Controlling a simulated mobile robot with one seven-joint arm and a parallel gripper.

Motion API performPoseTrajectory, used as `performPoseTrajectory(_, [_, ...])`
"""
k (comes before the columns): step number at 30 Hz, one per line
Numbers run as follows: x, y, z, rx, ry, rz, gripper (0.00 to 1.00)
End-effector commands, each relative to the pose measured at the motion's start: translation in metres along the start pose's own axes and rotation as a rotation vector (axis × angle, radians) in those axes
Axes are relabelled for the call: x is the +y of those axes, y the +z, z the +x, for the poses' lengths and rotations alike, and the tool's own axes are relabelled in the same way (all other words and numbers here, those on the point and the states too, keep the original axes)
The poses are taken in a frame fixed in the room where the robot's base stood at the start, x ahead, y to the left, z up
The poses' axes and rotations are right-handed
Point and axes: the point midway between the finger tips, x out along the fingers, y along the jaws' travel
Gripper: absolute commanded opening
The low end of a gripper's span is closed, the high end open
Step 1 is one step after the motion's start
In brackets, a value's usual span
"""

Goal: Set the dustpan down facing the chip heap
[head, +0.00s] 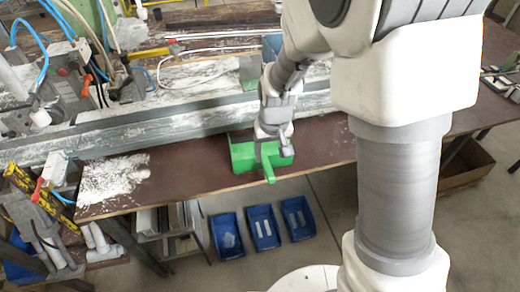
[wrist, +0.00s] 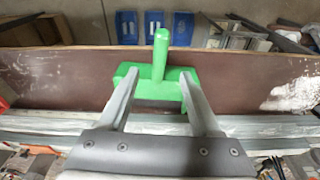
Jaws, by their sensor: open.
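The green dustpan (head: 242,157) sits on the brown bench top, right of the white chip heap (head: 113,178) in the head view, with bare bench between them. Its handle points toward the bench's front edge. In the wrist view, the dustpan (wrist: 153,88) lies below my gripper with its handle pointing up, and the chip heap (wrist: 292,95) is at the right. My gripper (head: 270,150) is open, its two fingers on either side of the dustpan in the wrist view (wrist: 159,80). I cannot tell whether they touch it. My gripper hides part of the pan, and its mouth is unclear.
A long grey metal profile (head: 180,122) runs along the bench behind the dustpan. Several blue bins (head: 264,228) stand on the floor below the front edge. Hoses and clamps (head: 75,75) crowd the left. The front strip of bench right of the dustpan is clear.

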Motion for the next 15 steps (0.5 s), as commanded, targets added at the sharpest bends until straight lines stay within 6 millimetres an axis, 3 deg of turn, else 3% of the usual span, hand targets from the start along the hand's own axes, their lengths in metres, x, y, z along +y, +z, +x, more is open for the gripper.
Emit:
performPoseTrajectory(9, [0.000, 0.000, 0.001, 0.000, 0.000, 0.000, 0.65])
performPoseTrajectory(15, [0.000, 0.000, 0.013, 0.000, 0.000, 0.001, 0.65])
